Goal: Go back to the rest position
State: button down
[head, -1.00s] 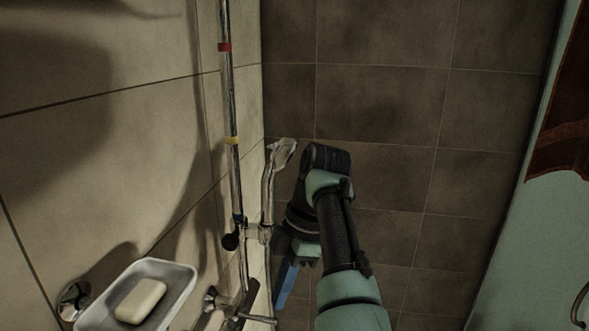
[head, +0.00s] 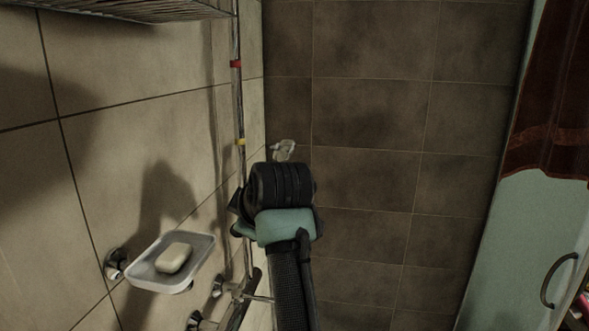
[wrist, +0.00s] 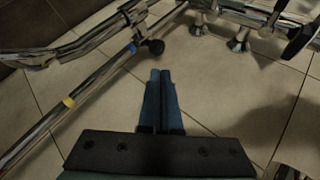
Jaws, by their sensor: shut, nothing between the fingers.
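My gripper (wrist: 160,77) shows in the wrist view with its two blue fingers pressed together and nothing between them. It points toward the light tiled wall, beside the shower rail (wrist: 95,82) with its yellow and blue bands. In the head view my arm rises from the bottom centre, and its dark wrist hides the fingers. The wrist stands in front of the lower part of the rail (head: 239,110).
A soap dish (head: 142,283) with a bar of soap (head: 174,258) is on the left wall. Taps (head: 222,287) sit below the wrist. A wire shelf (head: 140,8) is at the top left. A shower head (head: 284,149) shows behind the wrist. The dark tiled wall (head: 370,110) is clear.

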jog(key=s+d+r+m+t, duration=0.1)
jog(key=s+r+m+t, duration=0.2)
jog(key=r+t, duration=0.35)
jog(key=s+d+r+m+t, duration=0.1)
jog(key=s+r+m+t, duration=0.25)
jog(key=r, duration=0.65)
jog(key=s+d+r+m+t+h, duration=0.2)
jog(key=s+r, duration=0.4)
jog(key=s, duration=0.4)
jog(key=s+d+r+m+t+h, duration=0.2)
jog(key=s+d+r+m+t, duration=0.2)
jog(key=s, duration=0.6)
notch_tip(320, 180, up, 3)
jog(key=shift+s+d+f+m+t, duration=0.1)
jog(key=shift+s+d+m+t, duration=0.2)
jog(key=shift+m+t, duration=0.75)
jog(key=shift+g, duration=0.25)
